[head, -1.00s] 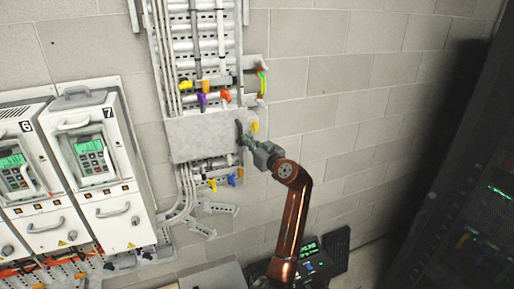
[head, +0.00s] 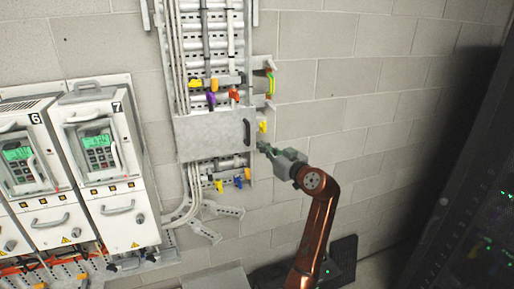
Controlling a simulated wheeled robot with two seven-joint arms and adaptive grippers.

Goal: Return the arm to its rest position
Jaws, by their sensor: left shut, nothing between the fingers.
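My left gripper (head: 264,148) is shut and empty at the end of my copper-coloured arm. It is just right of and below the dark handle (head: 247,132) on the grey metal cover (head: 208,136). A small gap shows between the fingertips and the handle. The cover looks flat and closed across the cable tray on the wall. My right gripper is not in view.
Drive cabinet 7 (head: 122,212) and drive cabinet 6 (head: 42,205) stand at the left. A dark rack (head: 470,190) stands at the right. Bare block wall (head: 370,110) lies between.

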